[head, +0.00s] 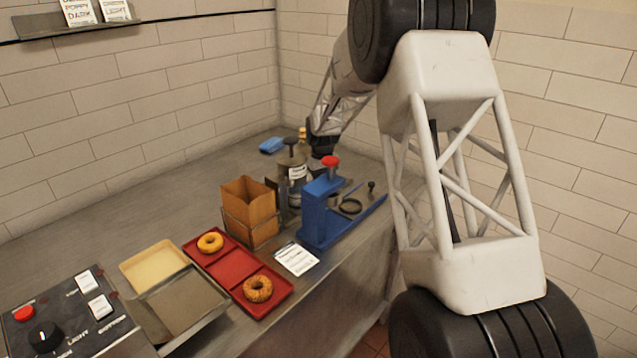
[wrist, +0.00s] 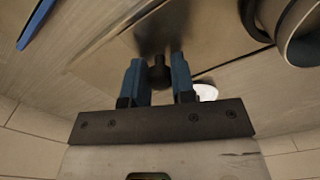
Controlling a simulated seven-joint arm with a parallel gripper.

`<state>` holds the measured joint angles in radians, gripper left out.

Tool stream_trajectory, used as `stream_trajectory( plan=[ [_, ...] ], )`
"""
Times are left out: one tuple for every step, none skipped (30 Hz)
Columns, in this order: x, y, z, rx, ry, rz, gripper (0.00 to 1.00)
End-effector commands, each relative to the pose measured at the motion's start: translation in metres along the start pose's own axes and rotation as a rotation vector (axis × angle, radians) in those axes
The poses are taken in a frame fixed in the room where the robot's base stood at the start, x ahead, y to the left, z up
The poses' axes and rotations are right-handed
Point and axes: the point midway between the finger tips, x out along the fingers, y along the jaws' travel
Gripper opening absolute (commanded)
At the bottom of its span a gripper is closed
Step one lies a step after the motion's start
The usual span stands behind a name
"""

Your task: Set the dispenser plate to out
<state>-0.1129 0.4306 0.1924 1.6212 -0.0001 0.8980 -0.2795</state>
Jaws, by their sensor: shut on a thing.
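The dispenser (head: 297,172) is a grey canister with a white label and a dark knob on top, at the back of the counter. My gripper (head: 322,150) is just right of it, partly hidden behind the red-topped blue stand. In the wrist view, my gripper (wrist: 158,78) has its two blue fingers closed on a small dark knob (wrist: 158,72). The knob stands on a flat brownish plate (wrist: 115,50), which appears to be the dispenser plate. A round metal body (wrist: 300,35) is at the upper right. I cannot tell the plate's exact position from the head view.
The blue stand (head: 318,215) with a red knob is in front of the gripper. A brown paper-bag holder (head: 249,210) stands left of the dispenser. A red tray (head: 270,305) with two bagels, metal trays and a control panel (head: 70,325) lie nearer. A blue item (head: 271,145) lies behind.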

Motion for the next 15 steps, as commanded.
stream_trajectory(
  plan=[
    [0.000,0.010,-0.005,0.002,0.002,0.000,0.00],
    [0.000,0.016,-0.007,0.002,0.002,0.001,0.00],
    [0.000,0.026,-0.011,0.003,0.002,0.000,0.00],
    [0.000,0.033,-0.013,0.004,0.002,0.000,0.00],
    [0.000,0.040,-0.016,0.003,0.001,0.000,0.00],
    [0.000,0.049,-0.021,0.002,0.002,0.000,0.00],
    [0.000,0.056,-0.023,0.002,0.002,0.000,0.00],
    [0.000,0.062,-0.026,0.003,0.002,0.001,0.00],
    [0.000,0.070,-0.029,0.003,0.002,0.000,0.00],
    [0.000,0.074,-0.031,0.002,0.002,0.000,0.00],
    [-0.001,0.077,-0.033,0.001,0.002,0.000,0.00],
    [-0.001,0.081,-0.034,0.000,0.002,0.000,0.00],
    [-0.001,0.083,-0.035,0.000,0.002,0.000,0.00],
    [-0.001,0.084,-0.035,0.000,0.002,0.000,0.00],
    [-0.001,0.085,-0.036,-0.001,0.002,0.001,0.00]
  ],
)
